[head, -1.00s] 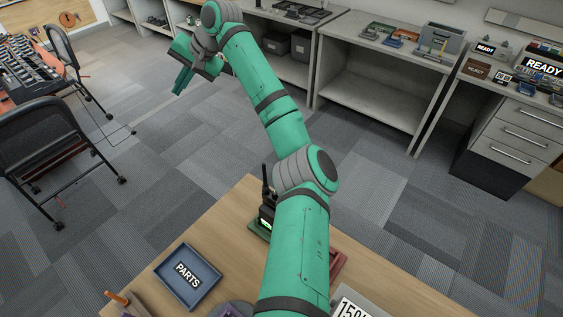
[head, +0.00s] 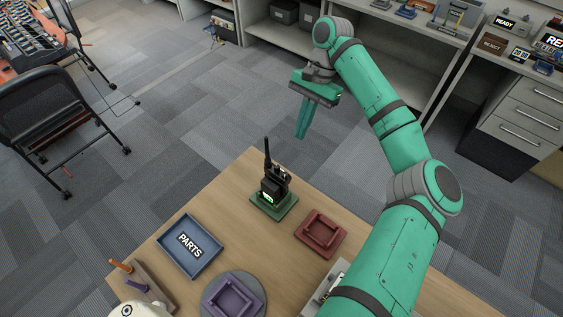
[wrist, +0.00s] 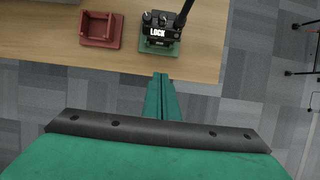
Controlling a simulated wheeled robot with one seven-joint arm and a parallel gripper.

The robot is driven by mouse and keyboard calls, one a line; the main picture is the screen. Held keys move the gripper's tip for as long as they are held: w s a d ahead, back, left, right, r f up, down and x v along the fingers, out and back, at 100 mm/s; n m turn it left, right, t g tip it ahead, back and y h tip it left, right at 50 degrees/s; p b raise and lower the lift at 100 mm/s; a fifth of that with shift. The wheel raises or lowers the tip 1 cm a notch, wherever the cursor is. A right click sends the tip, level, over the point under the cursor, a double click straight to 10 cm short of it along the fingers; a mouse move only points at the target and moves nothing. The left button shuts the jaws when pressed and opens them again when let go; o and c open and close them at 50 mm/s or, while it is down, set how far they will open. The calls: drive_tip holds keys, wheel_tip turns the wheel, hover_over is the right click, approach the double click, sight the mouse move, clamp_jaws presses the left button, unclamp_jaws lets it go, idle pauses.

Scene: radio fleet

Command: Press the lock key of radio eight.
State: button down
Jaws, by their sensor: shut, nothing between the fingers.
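A black handheld radio (head: 272,187) with an antenna and a lit green display stands upright in a green cradle (head: 262,207) near the table's far edge. In the wrist view the radio (wrist: 160,25) shows from the other side, with a white label reading LOCK (wrist: 158,33). I cannot make out a number on it. My gripper (head: 301,134) is shut and empty. It hangs past the far table edge, above the floor and apart from the radio. In the wrist view the shut fingers (wrist: 162,80) point toward the radio's cradle.
An empty red cradle (head: 321,234) sits right of the radio. A blue PARTS tray (head: 187,248), a purple cradle (head: 229,300) and a holder with an orange stick (head: 121,266) are nearer. My arm passes over the table's right side. Open floor lies beyond the table.

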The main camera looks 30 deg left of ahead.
drive_tip(key=s+a+f, duration=0.1)
drive_tip(key=s+f, duration=0.6)
drive_tip(key=f, duration=0.2)
drive_tip(key=shift+s+f, duration=0.15)
drive_tip(key=shift+s, duration=0.15)
drive_tip(key=shift+s+a, duration=0.1)
drive_tip(key=shift+a, duration=0.05)
